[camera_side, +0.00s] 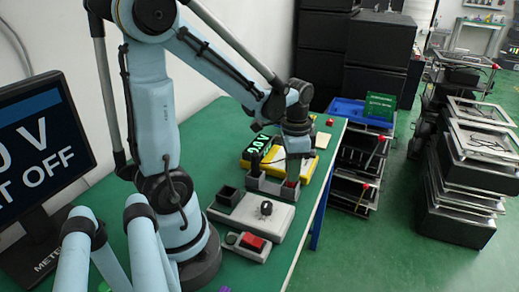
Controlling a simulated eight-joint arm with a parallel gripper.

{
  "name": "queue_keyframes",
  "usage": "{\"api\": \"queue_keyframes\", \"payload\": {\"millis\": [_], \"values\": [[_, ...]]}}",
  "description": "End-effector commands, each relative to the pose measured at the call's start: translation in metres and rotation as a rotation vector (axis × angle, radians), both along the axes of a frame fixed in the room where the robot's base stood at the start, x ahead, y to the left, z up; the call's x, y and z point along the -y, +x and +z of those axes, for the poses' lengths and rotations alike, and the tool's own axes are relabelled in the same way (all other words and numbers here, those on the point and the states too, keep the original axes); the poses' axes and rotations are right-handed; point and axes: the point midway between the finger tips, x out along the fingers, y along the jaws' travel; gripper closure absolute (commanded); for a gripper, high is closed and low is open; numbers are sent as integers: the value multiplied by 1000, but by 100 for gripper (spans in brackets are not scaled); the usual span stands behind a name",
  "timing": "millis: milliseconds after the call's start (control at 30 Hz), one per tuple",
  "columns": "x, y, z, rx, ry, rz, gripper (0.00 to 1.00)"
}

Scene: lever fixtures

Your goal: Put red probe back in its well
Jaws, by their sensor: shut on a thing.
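My gripper (293,166) points down over the right end of a grey block with wells (268,184). It is shut on the red probe (291,184), of which only a small red part shows below the fingers at the block's right end. I cannot tell how deep the probe sits in the well. A black probe (255,166) stands upright at the block's left end. A yellow meter (306,167) with a lit green display (257,145) lies behind the block, partly hidden by my gripper.
In front of the block is a pale fixture (250,215) with a black knob (266,208) and a dark square cup (229,196). A red rocker switch (253,243) sits nearer. A monitor (42,160) stands at left. The green table's right edge is close.

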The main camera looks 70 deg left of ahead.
Motion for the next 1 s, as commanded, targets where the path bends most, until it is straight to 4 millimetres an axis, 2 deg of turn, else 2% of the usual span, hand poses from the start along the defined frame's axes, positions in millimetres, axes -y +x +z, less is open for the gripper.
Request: {"api": "queue_keyframes", "payload": {"millis": [300,333,500,833,1000], "values": [[0,0,-3,0,0,0,100],[0,0,-3,0,0,0,76],[0,0,-3,0,0,0,52],[0,0,-1,0,0,0,52],[0,0,12,0,0,0,52]]}}
